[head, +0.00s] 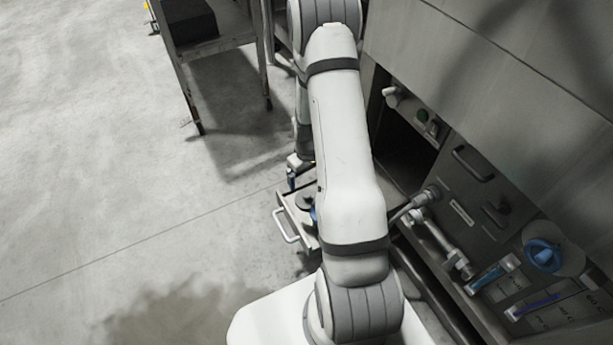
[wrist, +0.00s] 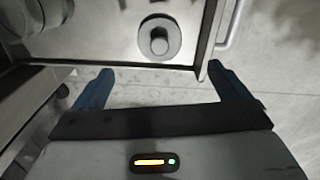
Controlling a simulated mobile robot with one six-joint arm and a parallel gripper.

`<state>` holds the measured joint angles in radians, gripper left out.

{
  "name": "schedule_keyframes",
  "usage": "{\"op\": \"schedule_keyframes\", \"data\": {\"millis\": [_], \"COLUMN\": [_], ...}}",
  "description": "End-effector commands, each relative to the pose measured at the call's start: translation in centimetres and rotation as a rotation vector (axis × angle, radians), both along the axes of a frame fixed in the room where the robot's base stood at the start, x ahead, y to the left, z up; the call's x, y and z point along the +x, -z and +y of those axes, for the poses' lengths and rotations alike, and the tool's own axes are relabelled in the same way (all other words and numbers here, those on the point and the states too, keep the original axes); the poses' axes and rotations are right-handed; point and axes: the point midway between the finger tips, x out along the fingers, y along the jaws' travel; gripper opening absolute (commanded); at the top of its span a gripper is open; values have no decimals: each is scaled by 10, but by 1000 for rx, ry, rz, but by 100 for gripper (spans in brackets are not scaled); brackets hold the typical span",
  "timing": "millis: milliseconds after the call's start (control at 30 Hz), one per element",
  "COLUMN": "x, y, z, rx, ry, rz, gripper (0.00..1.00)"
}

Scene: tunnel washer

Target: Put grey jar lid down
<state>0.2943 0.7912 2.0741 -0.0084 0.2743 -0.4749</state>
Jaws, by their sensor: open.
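The grey jar lid (wrist: 160,39), a round disc with a raised knob, lies in an open metal drawer (wrist: 112,48) in the wrist view. My gripper (wrist: 160,72) is open and empty, with its two blue fingers spread wide. The lid lies beyond the fingertips in that picture, apart from them. In the head view my gripper (head: 300,172) is partly hidden behind my arm. A dark round thing, likely the lid (head: 306,199), shows in the drawer (head: 287,210) there, partly covered by my arm.
A machine front with a grey panel (head: 480,215), handles and a blue knob (head: 544,255) stands to the right. A metal table (head: 222,45) with a dark box (head: 188,18) is at the top. The drawer has a handle (head: 285,226). The floor at left is clear.

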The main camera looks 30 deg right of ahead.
Motion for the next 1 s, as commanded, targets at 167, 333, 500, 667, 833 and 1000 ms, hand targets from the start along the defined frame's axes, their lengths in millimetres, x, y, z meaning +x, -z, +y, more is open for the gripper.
{"op": "schedule_keyframes", "data": {"millis": [167, 333, 500, 667, 833, 1000], "x": [1, -15, -47, -89, -137, -171], "y": [-57, -135, -203, -255, -293, -310], "z": [18, 49, 80, 107, 128, 139], "rx": [-6, -8, -7, -2, 4, 9], "ry": [17, 51, 87, 121, 155, 179], "rz": [-22, -40, -60, -78, -94, -103], "gripper": [95, 95, 95, 95, 95, 95]}}
